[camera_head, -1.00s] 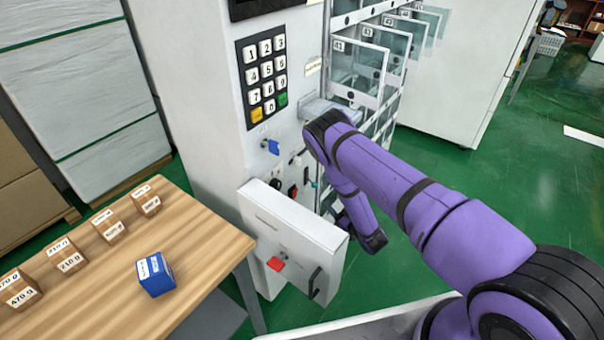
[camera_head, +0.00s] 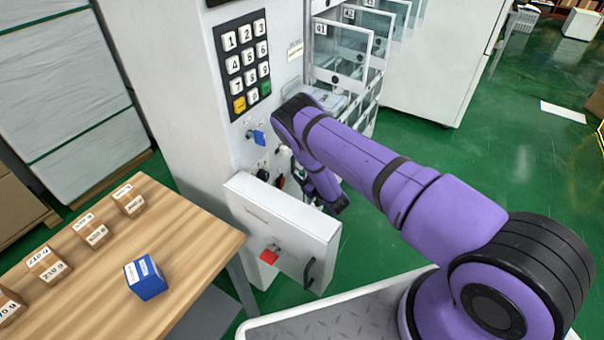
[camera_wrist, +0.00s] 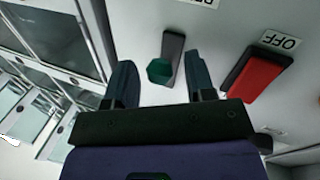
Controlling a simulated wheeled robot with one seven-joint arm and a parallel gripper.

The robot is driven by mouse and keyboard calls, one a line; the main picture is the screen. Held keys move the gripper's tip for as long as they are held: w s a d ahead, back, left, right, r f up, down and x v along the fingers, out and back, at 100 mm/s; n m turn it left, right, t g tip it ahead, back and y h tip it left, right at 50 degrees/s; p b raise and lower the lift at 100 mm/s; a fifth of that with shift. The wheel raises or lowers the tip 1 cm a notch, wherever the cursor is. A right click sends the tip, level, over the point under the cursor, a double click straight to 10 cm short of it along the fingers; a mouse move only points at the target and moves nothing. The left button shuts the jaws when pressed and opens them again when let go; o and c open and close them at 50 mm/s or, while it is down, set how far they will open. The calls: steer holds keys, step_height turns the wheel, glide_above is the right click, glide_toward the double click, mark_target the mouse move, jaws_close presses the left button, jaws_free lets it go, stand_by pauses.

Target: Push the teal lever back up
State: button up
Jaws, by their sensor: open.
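The teal lever (camera_wrist: 160,70) shows in the wrist view as a dark green knob on a short grey slot plate on the machine's white panel. My gripper (camera_wrist: 162,82) is open, with one finger on each side of the lever in that picture. I cannot tell whether either finger touches it. In the head view my arm hides the lever and most of the gripper, which is close to the machine's front below the keypad.
A red OFF switch (camera_wrist: 257,76) sits right of the gripper in the wrist view. A blue key (camera_head: 257,136) projects under the keypad (camera_head: 246,66). A wooden table (camera_head: 185,240) is at left.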

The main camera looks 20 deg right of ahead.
steer(key=shift+w+a, duration=0.2)
steer(key=shift+w, duration=0.15)
steer(key=shift+c, duration=0.5)
steer(key=c, duration=0.8)
